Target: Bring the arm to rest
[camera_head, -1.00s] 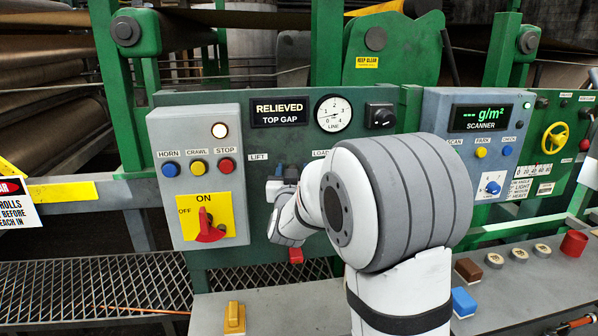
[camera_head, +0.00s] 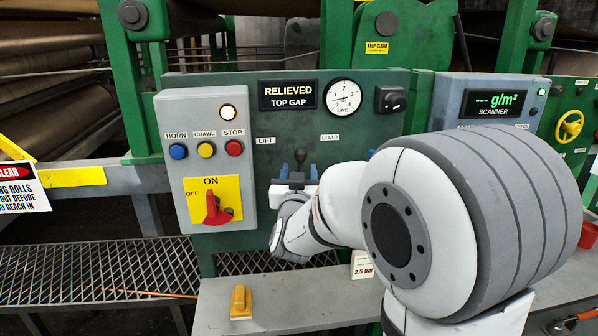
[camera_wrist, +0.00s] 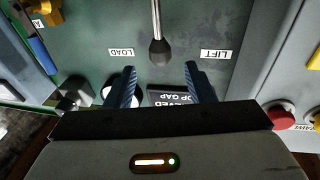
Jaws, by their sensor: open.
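My gripper (camera_head: 299,174) is open at the front of the green control panel (camera_head: 330,110), below the LIFT and LOAD labels. Its two blue fingers show in the wrist view (camera_wrist: 160,68), spread apart with nothing held between them. A lever with a black knob (camera_wrist: 159,52) stands between the LIFT and LOAD labels, its knob just beyond the fingertips and in line with the gap. I cannot tell the exact distance. In the head view the knob (camera_head: 300,155) shows just above the fingers. My arm hides the lower right of the panel.
A grey box (camera_head: 170,110) with horn, crawl and stop buttons and a red switch (camera_head: 212,207) is close on the left. The scanner box (camera_head: 465,100) is on the right. A yellow block (camera_head: 240,303) lies on the ledge below. The display reads RELIEVED, TOP GAP.

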